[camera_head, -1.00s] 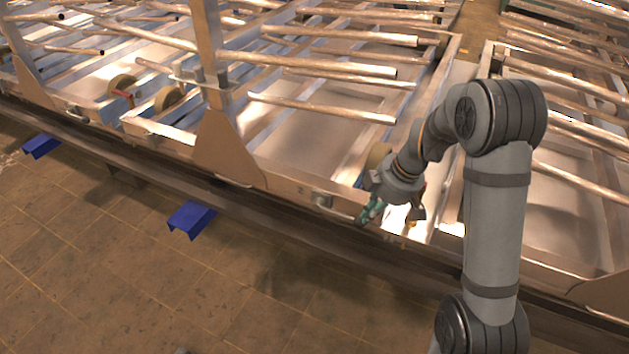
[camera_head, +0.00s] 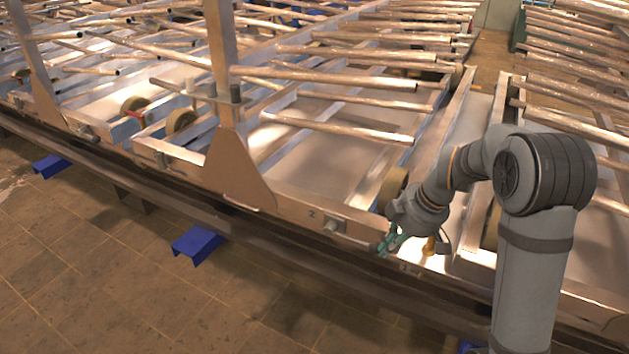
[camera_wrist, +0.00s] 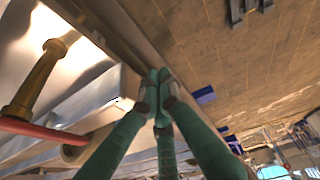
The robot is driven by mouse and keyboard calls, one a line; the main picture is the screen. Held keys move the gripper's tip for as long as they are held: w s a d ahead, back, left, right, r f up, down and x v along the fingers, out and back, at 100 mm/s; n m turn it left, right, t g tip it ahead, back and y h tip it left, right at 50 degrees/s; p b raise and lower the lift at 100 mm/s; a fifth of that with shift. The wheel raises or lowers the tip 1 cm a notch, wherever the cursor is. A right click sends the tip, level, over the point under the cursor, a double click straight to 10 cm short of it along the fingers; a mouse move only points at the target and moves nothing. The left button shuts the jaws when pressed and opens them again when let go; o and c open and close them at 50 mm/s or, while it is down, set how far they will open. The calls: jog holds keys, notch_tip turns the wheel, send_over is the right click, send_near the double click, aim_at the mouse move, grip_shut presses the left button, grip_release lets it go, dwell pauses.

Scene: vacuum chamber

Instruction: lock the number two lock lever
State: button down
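My gripper (camera_head: 388,246) is low at the front edge of the metal frame, right of a small metal latch (camera_head: 335,226) with a thin bar. A dark mark like a 2 is on the frame left of this latch. In the wrist view the green fingers of my gripper (camera_wrist: 160,95) meet at their tips, with nothing visible between them. A brass-coloured post (camera_wrist: 36,82) and a red lever (camera_wrist: 42,132) are left of the fingers, apart from them. The post also shows in the head view (camera_head: 430,246), right of my gripper. Which part is the number two lever is unclear.
A dark rail (camera_head: 250,230) runs along the front of the frames. Blue brackets (camera_head: 197,243) stick out below it. A triangular upright (camera_head: 236,170) stands left of the latch, and long metal tubes (camera_head: 345,100) lie above the frame. The tiled floor in front is clear.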

jog(key=s+d+r+p, duration=0.2)
jog(key=s+d+r, duration=0.2)
jog(key=s+d, duration=0.3)
jog(key=shift+d+r, duration=0.15)
jog(key=shift+d, duration=0.5)
jog(key=shift+a, duration=0.1)
jog(key=w+a+f+b, duration=0.2)
jog(key=w+a+f, duration=0.2)
jog(key=w+a, duration=0.3)
jog(key=shift+a+f, duration=0.2)
jog(key=shift+a, duration=0.35)
